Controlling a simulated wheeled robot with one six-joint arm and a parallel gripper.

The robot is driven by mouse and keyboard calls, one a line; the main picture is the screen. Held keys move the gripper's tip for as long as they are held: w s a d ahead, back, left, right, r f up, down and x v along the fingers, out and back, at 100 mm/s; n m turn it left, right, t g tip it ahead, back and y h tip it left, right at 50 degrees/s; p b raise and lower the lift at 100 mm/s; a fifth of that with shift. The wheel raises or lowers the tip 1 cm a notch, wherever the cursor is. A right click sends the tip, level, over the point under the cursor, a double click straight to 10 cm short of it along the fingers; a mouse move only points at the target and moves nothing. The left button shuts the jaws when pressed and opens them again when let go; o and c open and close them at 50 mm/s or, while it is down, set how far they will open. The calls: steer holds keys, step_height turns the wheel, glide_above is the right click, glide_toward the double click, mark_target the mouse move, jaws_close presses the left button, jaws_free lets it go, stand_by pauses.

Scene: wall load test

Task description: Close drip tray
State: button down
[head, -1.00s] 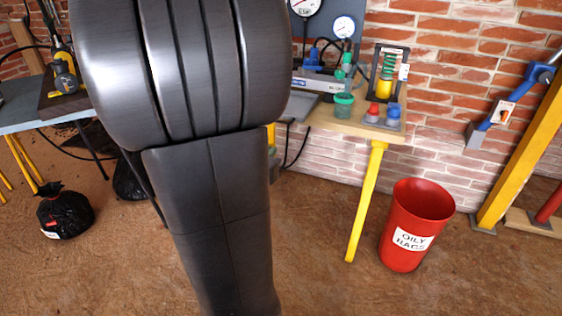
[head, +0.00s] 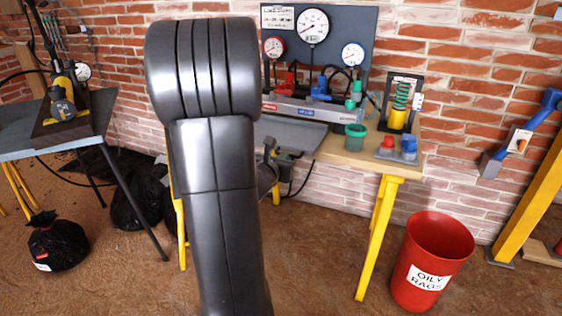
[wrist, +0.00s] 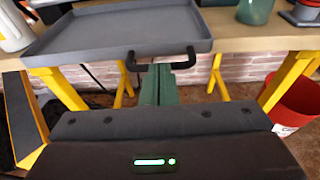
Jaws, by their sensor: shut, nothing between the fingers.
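The drip tray (wrist: 110,32) is a shallow grey tray with a raised rim and a black bar handle (wrist: 185,63) on its front. It juts out past the front of the wooden bench. In the head view the tray (head: 297,133) is partly hidden behind my arm. My gripper (wrist: 159,70) is shut and empty. Its green fingers point at the handle, with their tips right at the bar; I cannot tell whether they touch. In the head view my gripper is mostly hidden by my arm.
The bench (head: 345,160) has yellow legs and carries gauges, a green cup (head: 355,137) and red and blue parts. A red oily rags bin (head: 432,262) stands to the right. Another table (head: 60,130) and black bags (head: 57,243) are at left. Floor between is clear.

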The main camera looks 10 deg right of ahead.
mark_target(299, 141)
steer(key=r+b+x, duration=0.1)
steer(key=x, duration=0.3)
steer(key=r+b+x, duration=0.1)
steer(key=x, duration=0.4)
steer(key=r+b+x, duration=0.1)
steer(key=x, duration=0.4)
steer(key=shift+w+d+b, duration=0.2)
steer(key=shift+d+b, duration=0.15)
steer(key=shift+b, duration=0.05)
steer(key=shift+w+d, duration=0.15)
steer(key=shift+w, duration=0.05)
steer(key=shift+r, duration=0.3)
steer(key=shift+w, duration=0.1)
